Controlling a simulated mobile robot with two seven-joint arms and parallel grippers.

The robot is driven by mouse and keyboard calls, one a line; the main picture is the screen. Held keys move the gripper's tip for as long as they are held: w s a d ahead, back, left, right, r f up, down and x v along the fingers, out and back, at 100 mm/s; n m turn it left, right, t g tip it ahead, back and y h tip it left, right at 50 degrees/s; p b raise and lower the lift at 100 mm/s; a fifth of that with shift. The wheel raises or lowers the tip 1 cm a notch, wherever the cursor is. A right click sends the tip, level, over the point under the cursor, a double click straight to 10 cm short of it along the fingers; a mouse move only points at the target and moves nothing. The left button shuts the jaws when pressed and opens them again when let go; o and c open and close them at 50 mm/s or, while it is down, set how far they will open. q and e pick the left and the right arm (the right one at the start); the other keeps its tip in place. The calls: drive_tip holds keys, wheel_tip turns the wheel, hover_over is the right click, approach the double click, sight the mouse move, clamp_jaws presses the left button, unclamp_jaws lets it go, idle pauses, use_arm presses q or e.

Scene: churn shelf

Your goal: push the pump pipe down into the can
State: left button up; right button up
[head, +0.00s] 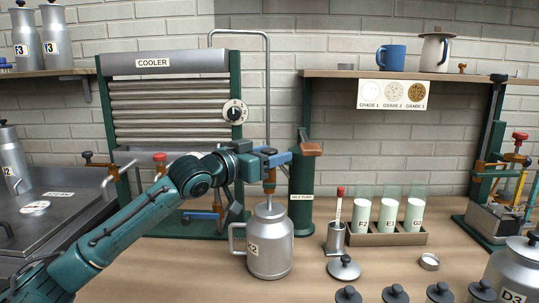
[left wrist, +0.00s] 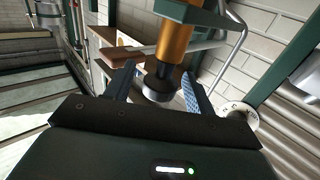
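The grey can marked K2 (head: 270,250) stands upright on the wooden bench, its handle to the left. The pump pipe (head: 267,90) is a thin grey bent tube; below my gripper a brown-orange section (head: 269,184) goes down to the can's mouth. How deep it reaches is hidden. My left gripper (head: 270,160) is at the pipe just above the can. In the left wrist view, the open fingers (left wrist: 157,88) stand either side of an orange cylinder with a dark collar (left wrist: 160,84), with small gaps visible. My right gripper is not in view.
The green milk pump column (head: 303,190) stands close right of the can. A cup with a red-tipped stick (head: 336,240) and a rack of vials (head: 386,238) are further right. The cooler (head: 168,110) is behind my arm. Bench in front of the can is clear.

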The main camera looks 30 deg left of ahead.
use_arm(q)
drive_tip(key=shift+s+a+f, duration=0.1)
drive_tip(key=shift+s+a, duration=0.1)
drive_tip(key=shift+s, duration=0.3)
drive_tip(key=b+v, duration=0.4)
drive_tip(key=v, duration=0.8)
drive_tip(key=shift+b, duration=0.4)
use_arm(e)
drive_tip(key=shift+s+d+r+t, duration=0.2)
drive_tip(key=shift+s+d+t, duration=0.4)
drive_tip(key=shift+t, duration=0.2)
use_arm(q)
drive_tip(key=shift+s+d, duration=0.1)
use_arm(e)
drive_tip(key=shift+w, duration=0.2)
